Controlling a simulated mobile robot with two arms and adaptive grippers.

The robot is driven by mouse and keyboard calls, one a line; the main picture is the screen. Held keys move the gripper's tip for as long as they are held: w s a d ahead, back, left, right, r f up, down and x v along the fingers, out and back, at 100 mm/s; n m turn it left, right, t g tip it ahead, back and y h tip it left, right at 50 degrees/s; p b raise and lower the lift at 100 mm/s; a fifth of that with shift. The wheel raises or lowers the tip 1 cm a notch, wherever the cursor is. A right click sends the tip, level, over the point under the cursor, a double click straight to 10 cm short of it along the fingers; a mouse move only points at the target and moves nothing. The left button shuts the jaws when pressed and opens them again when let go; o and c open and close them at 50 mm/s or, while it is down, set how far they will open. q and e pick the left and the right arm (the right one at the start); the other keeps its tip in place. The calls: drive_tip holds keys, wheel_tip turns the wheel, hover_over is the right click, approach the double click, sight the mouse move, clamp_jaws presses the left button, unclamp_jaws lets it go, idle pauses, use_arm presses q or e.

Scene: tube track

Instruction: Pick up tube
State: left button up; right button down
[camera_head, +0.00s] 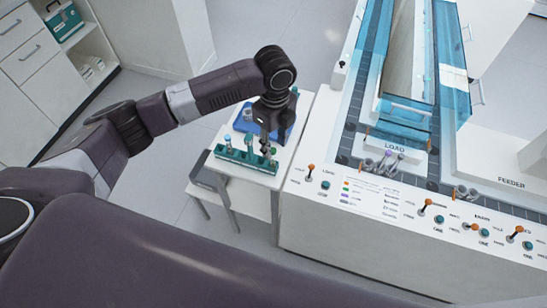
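A teal-green rack (238,158) holding several small tubes (249,139) stands on a small white side table. My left arm reaches in from the left, and its dark gripper (266,143) points down over the right part of the rack. The gripper hides part of the rack and of the blue tray behind it. The fingers are too small and dark to tell whether they are open or hold a tube. My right gripper is not in view.
A blue tray (243,122) lies on the side table (221,167) behind the rack. To the right is the large white track machine (330,235) with orange-topped levers and blue clear covers (403,118). Drawers and shelves (62,92) stand at the far left.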

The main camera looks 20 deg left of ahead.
sight(273, 149)
use_arm(q)
drive_tip(key=f, duration=0.2)
drive_tip(key=f+p, duration=0.1)
drive_tip(key=f, duration=0.1)
drive_tip(key=shift+s+a, duration=0.1)
drive_tip(key=shift+a, duration=0.1)
drive_tip(key=shift+c, duration=0.8)
clamp_jaws()
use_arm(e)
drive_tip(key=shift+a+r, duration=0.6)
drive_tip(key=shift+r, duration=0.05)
use_arm(q)
drive_tip(key=shift+r, duration=0.1)
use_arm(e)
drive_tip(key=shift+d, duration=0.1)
